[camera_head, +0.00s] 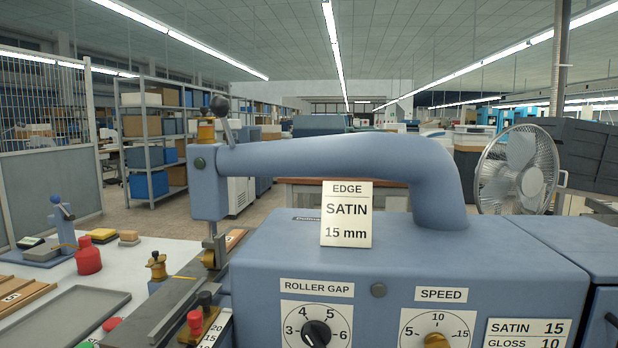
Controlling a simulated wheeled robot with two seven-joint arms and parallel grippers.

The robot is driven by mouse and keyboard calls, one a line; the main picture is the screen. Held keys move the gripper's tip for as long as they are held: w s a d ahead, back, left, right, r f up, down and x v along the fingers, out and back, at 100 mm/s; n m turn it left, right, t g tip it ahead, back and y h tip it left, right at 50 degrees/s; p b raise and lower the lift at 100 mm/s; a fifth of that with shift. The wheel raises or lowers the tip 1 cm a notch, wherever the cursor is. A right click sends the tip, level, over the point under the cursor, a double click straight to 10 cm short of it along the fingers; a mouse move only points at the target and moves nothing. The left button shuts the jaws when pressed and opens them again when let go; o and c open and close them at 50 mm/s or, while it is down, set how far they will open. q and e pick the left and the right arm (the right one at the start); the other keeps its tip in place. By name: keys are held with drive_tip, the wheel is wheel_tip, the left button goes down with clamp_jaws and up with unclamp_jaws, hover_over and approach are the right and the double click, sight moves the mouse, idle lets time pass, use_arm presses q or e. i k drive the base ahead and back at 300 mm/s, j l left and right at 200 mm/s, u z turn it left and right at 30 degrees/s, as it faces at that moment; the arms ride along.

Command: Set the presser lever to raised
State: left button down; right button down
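The blue stamping machine (400,265) fills the front, with a thick curved arm (330,155) reaching left to a square head (207,185). The presser lever (225,124) stands at the top of this head: a short grey metal rod with a dark ball knob. It points up and leans slightly left. A brass knurled piece (206,132) sits beside it. Below the head, a thin presser bar (213,230) runs down to a small brass roller (208,258). Neither of my grippers is in view.
A sign reading EDGE SATIN 15 mm (346,214) stands on the machine. Its front has a roller gap dial (316,333) and a speed dial (437,341). Left, a white table (130,265) holds a grey tray (65,315) and a red bottle (88,256). A fan (516,170) stands right.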

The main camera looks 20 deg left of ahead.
sight(219, 106)
drive_tip(key=u, duration=1.2)
